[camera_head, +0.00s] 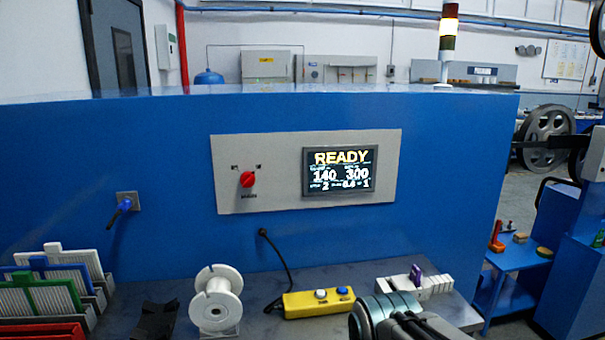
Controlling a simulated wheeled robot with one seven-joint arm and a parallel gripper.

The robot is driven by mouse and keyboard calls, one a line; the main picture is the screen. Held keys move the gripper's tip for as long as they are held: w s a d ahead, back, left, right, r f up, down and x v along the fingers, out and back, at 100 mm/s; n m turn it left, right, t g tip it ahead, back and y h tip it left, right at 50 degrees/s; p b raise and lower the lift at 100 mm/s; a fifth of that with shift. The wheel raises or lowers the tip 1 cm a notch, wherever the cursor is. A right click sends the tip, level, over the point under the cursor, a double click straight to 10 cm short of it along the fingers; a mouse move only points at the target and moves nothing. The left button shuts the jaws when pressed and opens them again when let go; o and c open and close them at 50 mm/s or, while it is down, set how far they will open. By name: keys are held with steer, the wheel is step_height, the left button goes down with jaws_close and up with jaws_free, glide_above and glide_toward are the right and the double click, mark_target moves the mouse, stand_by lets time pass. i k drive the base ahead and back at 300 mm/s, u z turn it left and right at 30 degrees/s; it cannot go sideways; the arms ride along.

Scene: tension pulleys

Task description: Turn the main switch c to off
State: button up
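A red rotary knob (247,180), which looks like the main switch, sits on the left part of a grey panel (290,196) on the blue cabinet front. Two small dark marks stand above it and a small dark label below; I cannot read them or tell the knob's setting. A lit screen (340,170) right of it shows READY, with 140 and 300 beneath. A dark and teal-grey rounded part, apparently of my arm, shows at the bottom edge, below and right of the knob. No gripper fingers can be made out. Nothing visible touches the knob.
On the grey bench below stand a white spool (217,298), a yellow two-button box (318,302) with a black cable, and racks (45,285) at left. The space before the knob looks clear.

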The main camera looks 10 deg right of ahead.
mark_target(247, 179)
steer(key=k, duration=0.65)
steer(key=u, duration=0.5)
steer(key=i, duration=0.6)
steer(key=u, duration=0.65)
steer(key=i, duration=0.65)
steer(key=z, duration=0.1)
